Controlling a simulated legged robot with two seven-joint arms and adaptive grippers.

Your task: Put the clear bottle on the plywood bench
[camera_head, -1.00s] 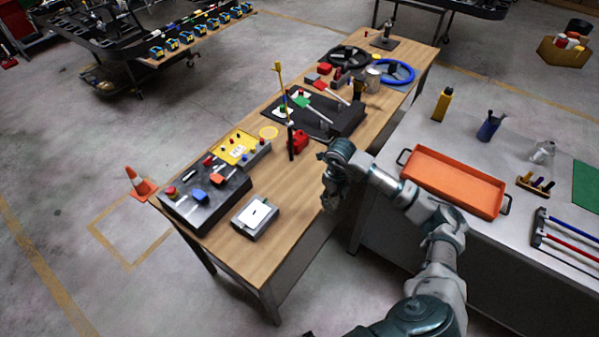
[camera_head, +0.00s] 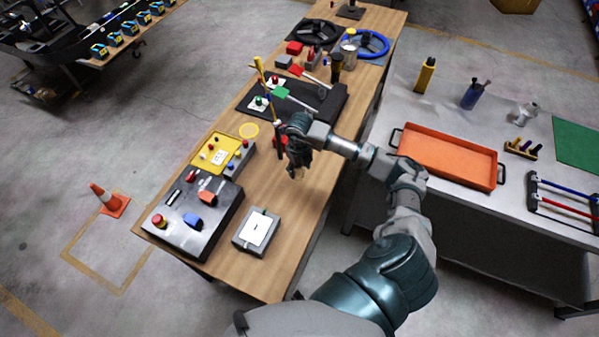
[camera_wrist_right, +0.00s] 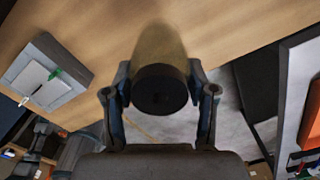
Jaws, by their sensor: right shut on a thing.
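The clear bottle (camera_wrist_right: 160,50) is in my right gripper (camera_head: 298,170). In the right wrist view its see-through, tan-tinted body and round black end show between the two fingers of the gripper (camera_wrist_right: 159,95), which is shut on it. The plywood bench (camera_head: 268,200) runs from the lower middle to the top of the head view. My right gripper is over the bench's right part, beside the upright yellow-tipped stick. In the head view the bottle is mostly hidden by the gripper, and I cannot tell whether it touches the bench. My left gripper is out of view.
A dark control box (camera_head: 196,222), a grey box with a white top (camera_head: 256,232) and a yellow panel (camera_head: 214,151) crowd the bench's left side. Black pedals and wheels fill its far part. The grey table (camera_head: 468,214) at right bears an orange tray (camera_head: 447,160) and a yellow bottle (camera_head: 426,76).

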